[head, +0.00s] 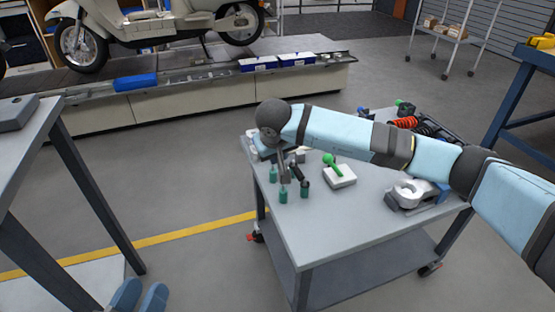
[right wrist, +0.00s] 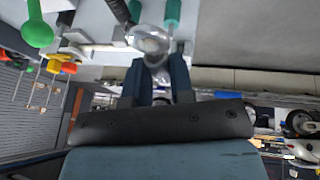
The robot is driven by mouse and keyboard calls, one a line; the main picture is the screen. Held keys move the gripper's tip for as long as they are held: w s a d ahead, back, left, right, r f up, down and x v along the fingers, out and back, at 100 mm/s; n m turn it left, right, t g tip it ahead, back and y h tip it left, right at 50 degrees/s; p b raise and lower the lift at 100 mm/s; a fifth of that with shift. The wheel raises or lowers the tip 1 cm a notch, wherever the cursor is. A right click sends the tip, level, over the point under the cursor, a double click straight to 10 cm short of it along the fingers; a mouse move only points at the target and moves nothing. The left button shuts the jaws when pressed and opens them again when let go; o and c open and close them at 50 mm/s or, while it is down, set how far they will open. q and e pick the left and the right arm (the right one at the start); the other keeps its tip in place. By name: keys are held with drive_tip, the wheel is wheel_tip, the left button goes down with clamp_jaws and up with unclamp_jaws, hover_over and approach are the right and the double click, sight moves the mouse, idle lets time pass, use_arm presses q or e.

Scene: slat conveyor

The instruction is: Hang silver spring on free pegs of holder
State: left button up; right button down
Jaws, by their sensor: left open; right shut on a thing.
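A dark holder (head: 448,142) at the cart's back right carries a red spring (head: 408,122) and black ones; my right arm partly hides it. My right gripper (head: 284,160) is low over the cart's left part, beside several teal-handled items (head: 283,194). In the right wrist view, its dark blue fingers (right wrist: 158,68) are shut on a rounded silver-grey part (right wrist: 151,40); I cannot tell whether this is the silver spring. In the head view the held part is mostly hidden. My left gripper (head: 139,297) is open and empty at the bottom left, away from the cart.
The grey cart (head: 330,225) also bears a white block (head: 340,177) with a green-knobbed item (head: 332,163) and a silver clamp-like part (head: 413,192). A grey table (head: 40,125) stands at left. A conveyor (head: 190,95) with a scooter runs behind. The cart's front is clear.

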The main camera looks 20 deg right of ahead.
drive_tip(key=shift+f+b, duration=0.8)
drive_tip(key=shift+f, duration=0.65)
drive_tip(key=shift+d+f+b, duration=0.1)
drive_tip(key=shift+f+b, duration=0.9)
drive_tip(key=shift+f, duration=1.05)
use_arm(q)
drive_tip(key=f+g, duration=0.1)
drive_tip(key=f, duration=0.1)
drive_tip(key=f+m+g, duration=0.1)
drive_tip(key=f, duration=0.2)
drive_tip(key=shift+w+d+f+b, duration=0.15)
drive_tip(key=shift+w+f+b, duration=0.1)
drive_tip(key=shift+b, duration=0.15)
use_arm(e)
drive_tip(key=shift+f, duration=0.35)
use_arm(q)
drive_tip(key=shift+s+f, duration=0.1)
drive_tip(key=shift+f, duration=0.15)
use_arm(e)
drive_tip(key=c, duration=0.9)
unclamp_jaws()
drive_tip(key=shift+r, duration=0.1)
